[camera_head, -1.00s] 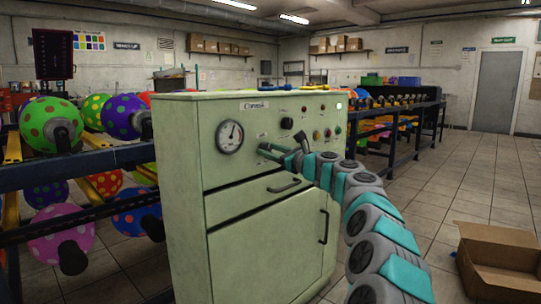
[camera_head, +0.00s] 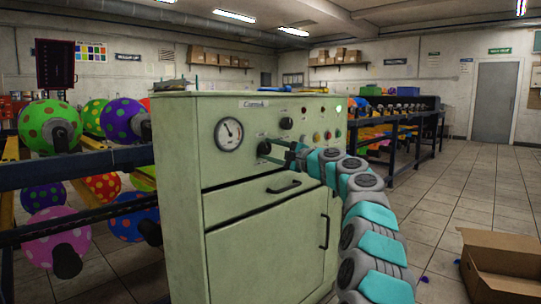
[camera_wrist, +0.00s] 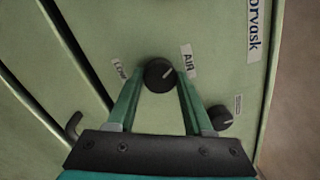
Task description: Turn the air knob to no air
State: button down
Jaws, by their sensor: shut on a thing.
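The air knob (camera_wrist: 159,74) is a round black knob with a white pointer line on a pale green panel. In the wrist view its line points up and right, towards the "AIR" label (camera_wrist: 187,62); a label that seems to read "LOW" (camera_wrist: 120,70) is on its left. My gripper (camera_wrist: 160,80) has one green finger on each side of the knob and is shut on it. In the head view my gripper (camera_head: 275,152) reaches the knob (camera_head: 264,148) from the right, below the pressure gauge (camera_head: 228,134).
A second black knob (camera_wrist: 220,117) sits close to my right finger in the wrist view. The cabinet (camera_head: 180,200) has a drawer handle (camera_head: 284,187) below the knob. Balloon racks stand on both sides. An open cardboard box (camera_head: 505,265) lies at the right.

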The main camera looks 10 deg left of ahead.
jog(key=n, duration=0.4)
jog(key=n+b, duration=0.1)
jog(key=n, duration=0.1)
jog(key=shift+w+f+g, duration=0.1)
jog(key=shift+f+g, duration=0.15)
jog(key=shift+g, duration=0.15)
jog(key=shift+r+n, duration=0.15)
jog(key=shift+n, duration=0.75)
jog(key=n, duration=0.4)
jog(key=n+p, duration=0.3)
jog(key=n, duration=0.2)
jog(key=shift+d+r+g, duration=0.1)
jog(key=shift+r+g, duration=0.05)
jog(key=shift+g, duration=0.25)
jog(key=shift+n+h+p, duration=0.5)
jog(key=shift+n+p, duration=0.9)
jog(key=shift+n, duration=0.8)
jog(key=shift+c, duration=1.5)
grip_release()
